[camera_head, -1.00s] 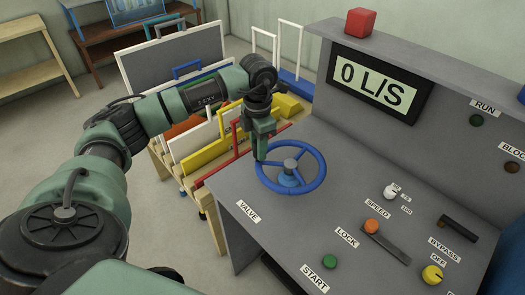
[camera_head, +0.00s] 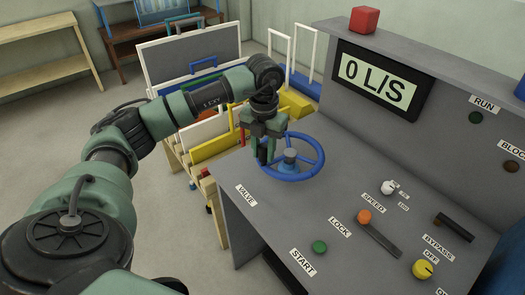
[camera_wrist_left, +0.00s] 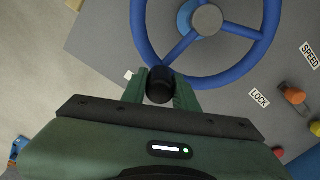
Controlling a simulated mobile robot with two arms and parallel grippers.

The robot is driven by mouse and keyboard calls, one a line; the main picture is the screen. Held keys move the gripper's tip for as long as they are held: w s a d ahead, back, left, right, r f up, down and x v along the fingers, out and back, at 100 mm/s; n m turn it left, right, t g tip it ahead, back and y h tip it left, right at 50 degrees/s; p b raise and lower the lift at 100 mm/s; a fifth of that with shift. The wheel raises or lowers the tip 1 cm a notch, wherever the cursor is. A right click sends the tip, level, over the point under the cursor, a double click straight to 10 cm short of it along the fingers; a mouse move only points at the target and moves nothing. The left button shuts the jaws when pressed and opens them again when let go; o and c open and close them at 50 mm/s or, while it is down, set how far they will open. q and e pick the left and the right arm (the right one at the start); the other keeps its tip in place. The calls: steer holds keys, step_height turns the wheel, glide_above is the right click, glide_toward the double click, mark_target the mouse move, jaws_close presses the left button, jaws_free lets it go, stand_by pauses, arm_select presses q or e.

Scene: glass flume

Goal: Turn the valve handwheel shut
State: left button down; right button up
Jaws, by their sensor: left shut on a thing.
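The valve handwheel (camera_head: 321,158) is a blue ring with spokes and a grey hub cap, on the grey console top near the VALVE label. My left gripper (camera_head: 264,157) points down at the wheel's left side. In the left wrist view, the wheel (camera_wrist_left: 213,79) fills the upper part, and the gripper (camera_wrist_left: 160,88) has a dark round grip (camera_wrist_left: 159,84) between its fingers, at the rim. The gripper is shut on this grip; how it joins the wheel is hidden. My right gripper is out of view.
The display (camera_head: 376,82) reads 0 L/S. A red block (camera_head: 364,19) sits on the console ledge. The orange LOCK knob (camera_head: 364,216), green START button (camera_head: 319,247) and yellow BYPASS knob (camera_head: 423,269) lie right of the wheel. A rack of panels stands behind my arm.

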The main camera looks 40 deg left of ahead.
arm_select(q)
steer(key=shift+s+d, duration=0.1)
steer(key=shift+d, duration=0.35)
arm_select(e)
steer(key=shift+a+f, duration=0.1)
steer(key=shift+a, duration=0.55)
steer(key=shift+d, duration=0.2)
arm_select(q)
steer(key=c, duration=1.1)
jaws_free()
steer(key=shift+c, duration=0.2)
steer(key=shift+o, duration=0.2)
steer(key=shift+d, duration=0.15)
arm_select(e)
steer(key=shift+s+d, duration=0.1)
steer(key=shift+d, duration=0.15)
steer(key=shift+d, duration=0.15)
